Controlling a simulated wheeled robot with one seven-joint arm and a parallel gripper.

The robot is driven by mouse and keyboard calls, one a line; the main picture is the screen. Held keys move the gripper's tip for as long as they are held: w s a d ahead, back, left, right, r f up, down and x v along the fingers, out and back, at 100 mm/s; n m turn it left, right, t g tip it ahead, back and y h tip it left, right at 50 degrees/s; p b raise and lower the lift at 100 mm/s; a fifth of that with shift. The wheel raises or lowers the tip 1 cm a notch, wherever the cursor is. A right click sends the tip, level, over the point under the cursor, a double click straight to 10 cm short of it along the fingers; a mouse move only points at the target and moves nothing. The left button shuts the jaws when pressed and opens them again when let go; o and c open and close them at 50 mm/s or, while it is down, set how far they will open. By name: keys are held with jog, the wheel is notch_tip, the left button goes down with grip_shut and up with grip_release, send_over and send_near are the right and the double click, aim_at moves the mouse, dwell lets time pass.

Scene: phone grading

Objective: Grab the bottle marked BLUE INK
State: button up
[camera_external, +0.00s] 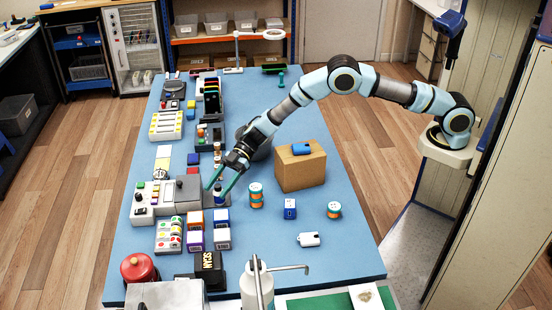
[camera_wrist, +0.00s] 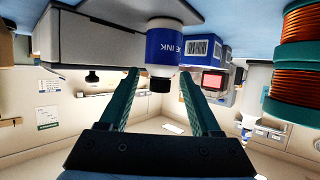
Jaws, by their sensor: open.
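The bottle (camera_wrist: 163,48) has a blue label on which the word INK and part of the word before it can be read, and a black cap. It appears upside down in the wrist view, with its cap between the tips of my open gripper (camera_wrist: 160,73). A gap shows on each side of the cap.
A grey box (camera_external: 188,189) stands close left of the bottle. Small orange and blue boxes (camera_external: 222,217) stand just in front. A copper-coloured spool (camera_external: 256,195) is to the right, before a cardboard box (camera_external: 300,167). The right front of the blue table (camera_external: 350,260) is mostly clear.

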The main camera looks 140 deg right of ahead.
jog(key=shift+w, duration=0.2)
grip_shut()
dwell(0.4)
jog(key=shift+f, duration=0.1)
